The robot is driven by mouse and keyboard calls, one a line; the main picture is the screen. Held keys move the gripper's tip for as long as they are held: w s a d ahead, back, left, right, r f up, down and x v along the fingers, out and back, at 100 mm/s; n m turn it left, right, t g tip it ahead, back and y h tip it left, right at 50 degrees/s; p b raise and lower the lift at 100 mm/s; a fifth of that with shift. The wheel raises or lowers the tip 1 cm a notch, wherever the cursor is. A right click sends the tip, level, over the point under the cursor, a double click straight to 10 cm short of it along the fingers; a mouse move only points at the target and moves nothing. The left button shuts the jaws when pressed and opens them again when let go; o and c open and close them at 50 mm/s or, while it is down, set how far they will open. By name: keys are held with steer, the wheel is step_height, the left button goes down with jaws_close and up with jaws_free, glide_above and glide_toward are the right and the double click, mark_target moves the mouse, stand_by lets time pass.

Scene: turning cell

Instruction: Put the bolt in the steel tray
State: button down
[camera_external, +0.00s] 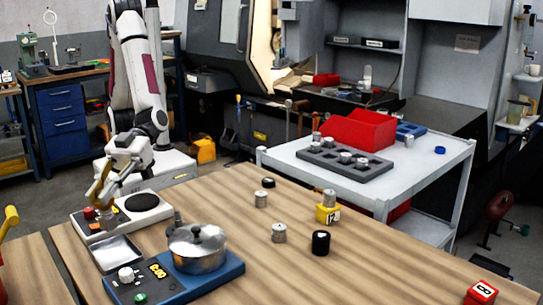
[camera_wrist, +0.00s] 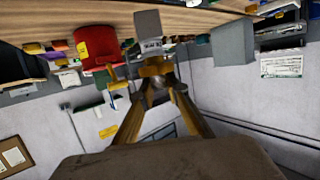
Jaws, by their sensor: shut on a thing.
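My gripper (camera_external: 98,198) hangs at the left of the table, low over the panel with the red button. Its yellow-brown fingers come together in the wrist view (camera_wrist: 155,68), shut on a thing. A grey piece (camera_wrist: 148,22) shows at the fingertips, but I cannot tell its full shape or whether it is the bolt. In the external view the held thing is too small to make out. The steel tray (camera_external: 119,254) is a shallow, light grey tray on the table, in front of the panel and below my gripper in the picture. No other bolt is clearly seen.
A lidded pot (camera_external: 197,250) stands on a blue base right of the tray. A black round plate (camera_external: 142,202) lies beside my gripper. Metal cylinders (camera_external: 279,233), a black cylinder (camera_external: 320,242) and a yellow block (camera_external: 328,214) stand mid-table. The front right is mostly clear.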

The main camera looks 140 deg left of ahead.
mark_target(108, 223)
steer(key=shift+f, duration=1.8)
steer(key=shift+f, duration=2.05)
steer(key=shift+f, duration=0.15)
steer(key=c, duration=2)
jaws_free()
steer(key=shift+v, duration=3.8)
